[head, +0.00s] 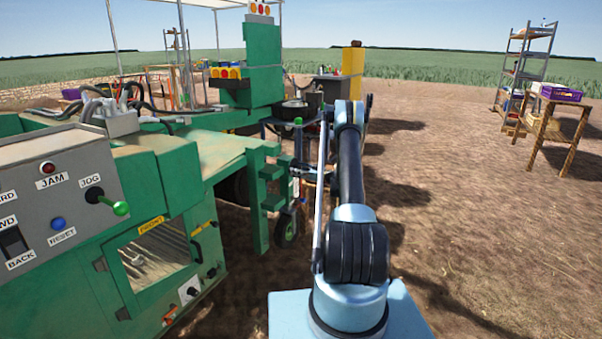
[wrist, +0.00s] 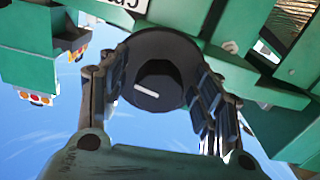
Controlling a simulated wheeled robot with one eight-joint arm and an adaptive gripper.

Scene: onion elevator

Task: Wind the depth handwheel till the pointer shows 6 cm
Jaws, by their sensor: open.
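In the wrist view, a dark round disc with a raised dark hub (wrist: 158,85) and a white mark fills the space between the fingers. It looks like the handwheel, but I cannot be sure. My gripper (wrist: 150,95) is open, with a finger on each side of it; I cannot tell whether they touch it. In the head view my arm reaches to the green machine's wheel end, and my gripper is not clear there. A small pale plate (head: 293,188) stands above the machine's tyre; no pointer or scale reading can be made out.
The green machine (head: 215,150) stands close on the left, with a control panel (head: 60,200) at the near left. A yellow post (head: 352,72) stands behind my arm. A wooden table (head: 555,105) with a purple crate is at far right. Bare soil on the right is open.

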